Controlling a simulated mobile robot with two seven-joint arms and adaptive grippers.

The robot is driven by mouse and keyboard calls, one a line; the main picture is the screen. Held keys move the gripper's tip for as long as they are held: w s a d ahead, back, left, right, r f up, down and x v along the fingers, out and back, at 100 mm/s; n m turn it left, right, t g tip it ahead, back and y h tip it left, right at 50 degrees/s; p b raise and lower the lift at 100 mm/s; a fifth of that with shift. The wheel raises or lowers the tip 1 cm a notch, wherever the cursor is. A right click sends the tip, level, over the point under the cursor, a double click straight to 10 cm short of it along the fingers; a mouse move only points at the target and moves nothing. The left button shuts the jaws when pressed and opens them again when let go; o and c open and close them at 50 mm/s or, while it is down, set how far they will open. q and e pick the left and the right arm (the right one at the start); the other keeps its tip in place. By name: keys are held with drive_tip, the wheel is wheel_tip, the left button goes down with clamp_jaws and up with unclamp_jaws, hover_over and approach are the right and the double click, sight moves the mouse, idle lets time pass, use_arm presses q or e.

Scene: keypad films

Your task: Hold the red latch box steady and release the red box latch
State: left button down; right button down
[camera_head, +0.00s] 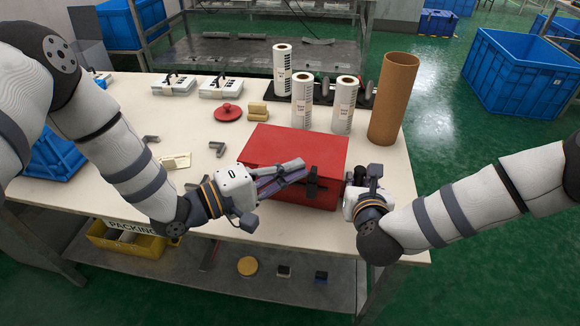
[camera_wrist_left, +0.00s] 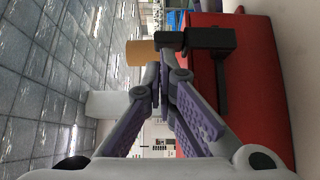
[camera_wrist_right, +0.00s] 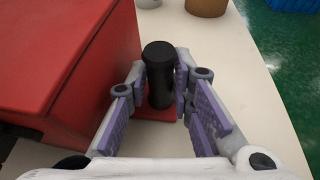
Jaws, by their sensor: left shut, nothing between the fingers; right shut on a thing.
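The red latch box (camera_head: 285,160) stands on the table with its lid down. Its black latch (camera_head: 314,184) is on the front face, and it shows large in the left wrist view (camera_wrist_left: 212,42). My left gripper (camera_head: 297,170) is shut and empty in front of the box, its fingertips close beside the latch; I cannot tell if they touch it. My right gripper (camera_wrist_right: 160,85) is shut on an upright black handle (camera_wrist_right: 158,72) beside the box. The handle rises from a red base (camera_wrist_right: 155,113) at the box's side.
Labelled white rolls (camera_head: 302,100) and a brown tube (camera_head: 393,98) stand behind the box. A red round lid (camera_head: 228,112) and a tan block (camera_head: 257,110) lie at the back left. Grey brackets (camera_head: 217,148) lie left of the box. The table's front edge is close.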

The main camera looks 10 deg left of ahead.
use_arm(q)
drive_tip(key=w+a+v, duration=0.1)
drive_tip(key=w+v, duration=0.1)
drive_tip(key=v, duration=1)
drive_tip(key=shift+a, duration=0.65)
drive_tip(key=shift+s, duration=0.1)
use_arm(e)
drive_tip(key=c, duration=1.3)
unclamp_jaws()
drive_tip(key=shift+v, duration=4.5)
drive_tip(key=shift+r, duration=0.1)
